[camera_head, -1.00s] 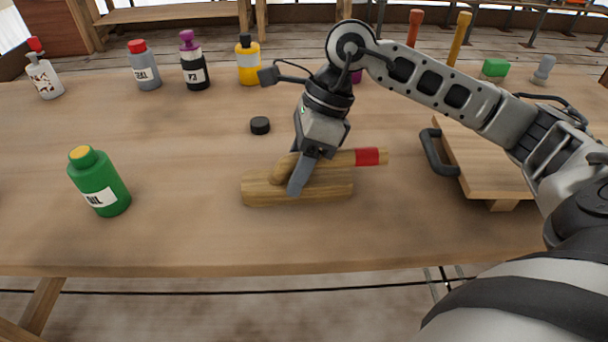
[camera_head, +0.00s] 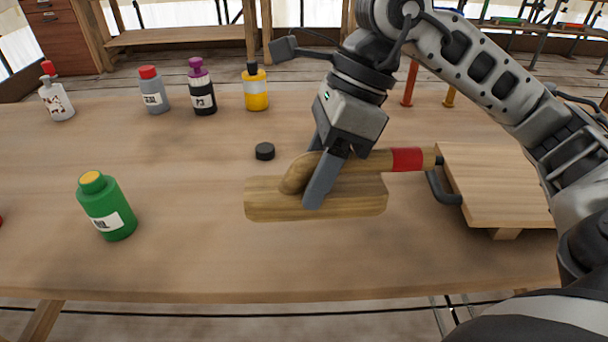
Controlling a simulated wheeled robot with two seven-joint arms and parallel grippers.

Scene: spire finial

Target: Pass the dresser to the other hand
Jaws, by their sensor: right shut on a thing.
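The dresser (camera_head: 262,203) is a wooden tool with a long flat-sided block and a rounded handle that carries a red band and a dark end. It is right of centre in the head view, held roughly level and apparently above the table. My right gripper (camera_head: 325,180) comes down from above and is shut on it around the handle, with one grey finger in front. The fingers hide part of the handle and block. My left gripper is not in view.
A green bottle (camera_head: 107,208) stands at the left front. A black cap (camera_head: 264,151) lies behind the dresser. Grey, purple-capped and yellow bottles (camera_head: 256,90) stand at the back. A raised wooden board (camera_head: 500,180) with a dark handle is at the right. The front middle is clear.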

